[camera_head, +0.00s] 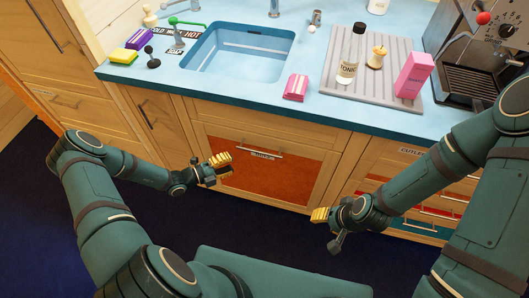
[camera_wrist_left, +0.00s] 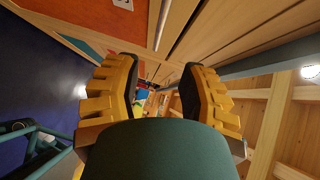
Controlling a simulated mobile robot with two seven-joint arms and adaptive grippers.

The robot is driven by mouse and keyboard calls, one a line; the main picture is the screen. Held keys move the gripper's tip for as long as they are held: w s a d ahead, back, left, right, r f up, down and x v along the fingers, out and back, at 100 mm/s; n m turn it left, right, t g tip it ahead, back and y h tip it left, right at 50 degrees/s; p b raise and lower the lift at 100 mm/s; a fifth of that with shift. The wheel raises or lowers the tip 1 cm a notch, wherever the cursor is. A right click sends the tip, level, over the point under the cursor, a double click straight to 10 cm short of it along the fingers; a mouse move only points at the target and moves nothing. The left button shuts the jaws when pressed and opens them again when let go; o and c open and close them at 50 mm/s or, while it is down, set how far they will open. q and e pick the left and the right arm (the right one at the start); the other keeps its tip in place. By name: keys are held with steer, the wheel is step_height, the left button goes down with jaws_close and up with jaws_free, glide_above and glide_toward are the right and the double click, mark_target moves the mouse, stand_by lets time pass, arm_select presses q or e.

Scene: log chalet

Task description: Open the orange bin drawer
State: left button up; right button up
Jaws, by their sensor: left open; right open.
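The orange bin drawer (camera_head: 275,175) is a wooden front with an orange panel below the sink; it looks closed. Its metal bar handle (camera_head: 262,150) runs along the upper part, with a small label beneath. My left gripper (camera_head: 222,162) is in front of the drawer's left side, left of the handle, open and empty. In the left wrist view its yellow fingers (camera_wrist_left: 158,75) are spread apart. Part of the orange panel (camera_wrist_left: 85,30) shows at that view's upper left. My right gripper (camera_head: 319,214) is open and empty, lower and right of the drawer.
The blue counter (camera_head: 310,120) above holds a sink (camera_head: 237,55), a pink packet (camera_head: 296,87), a tonic bottle (camera_head: 350,58) on a drainer, and a coffee machine (camera_head: 485,50). Cutlery drawers (camera_head: 435,205) stand right. Dark floor (camera_head: 270,225) before the drawer is clear.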

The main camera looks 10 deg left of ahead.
mark_target(261, 152)
arm_select(q)
steer(key=b+x, duration=0.1)
steer(key=x, duration=1.2)
steer(key=shift+d+b, duration=0.25)
steer(key=shift+b, duration=0.05)
jaws_close()
